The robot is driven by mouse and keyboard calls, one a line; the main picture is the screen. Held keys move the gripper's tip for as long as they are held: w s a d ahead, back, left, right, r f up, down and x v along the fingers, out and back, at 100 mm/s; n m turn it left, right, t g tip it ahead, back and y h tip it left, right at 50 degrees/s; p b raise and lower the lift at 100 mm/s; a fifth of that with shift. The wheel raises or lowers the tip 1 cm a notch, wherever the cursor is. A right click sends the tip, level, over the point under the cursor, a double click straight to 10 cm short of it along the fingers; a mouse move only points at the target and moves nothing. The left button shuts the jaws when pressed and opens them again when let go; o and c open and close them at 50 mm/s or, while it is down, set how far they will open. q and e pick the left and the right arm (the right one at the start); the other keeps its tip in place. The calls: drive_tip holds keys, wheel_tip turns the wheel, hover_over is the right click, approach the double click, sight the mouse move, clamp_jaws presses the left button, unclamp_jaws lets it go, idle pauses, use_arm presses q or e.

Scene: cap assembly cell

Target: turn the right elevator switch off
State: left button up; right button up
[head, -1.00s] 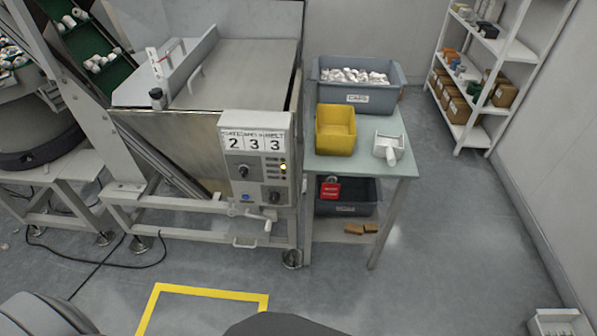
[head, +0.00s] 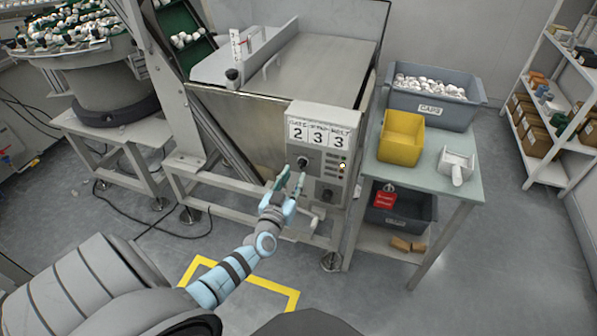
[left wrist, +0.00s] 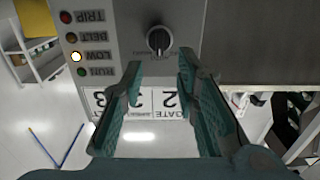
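The grey control panel (head: 318,150) on the hopper's front carries a number display reading 2 3 3 and dark rotary knobs. The upper knob (head: 303,162) is right by my left gripper; the lower knob (head: 328,196) is to its lower right. No switch label is readable. In the left wrist view, turned upside down, one black knob (left wrist: 159,40) shows a white pointer mark. My left gripper (head: 289,181) is open and empty in front of the panel. Its fingertips (left wrist: 159,66) are spread either side of the knob's line, apparently short of it. My right gripper is out of view.
A side table (head: 440,182) holds a yellow bin (head: 401,136), a scoop (head: 456,166) and a grey caps bin (head: 484,98). Yellow tape (head: 292,299) marks the floor.

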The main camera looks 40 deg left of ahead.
sight(301, 163)
use_arm(q)
drive_tip(key=b+x, duration=0.1)
drive_tip(key=x, duration=0.4)
drive_tip(key=shift+f+b, duration=0.15)
drive_tip(key=shift+b, duration=0.15)
drive_tip(key=shift+w, duration=0.1)
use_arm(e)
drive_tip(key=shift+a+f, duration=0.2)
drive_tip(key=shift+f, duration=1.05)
use_arm(q)
clamp_jaws()
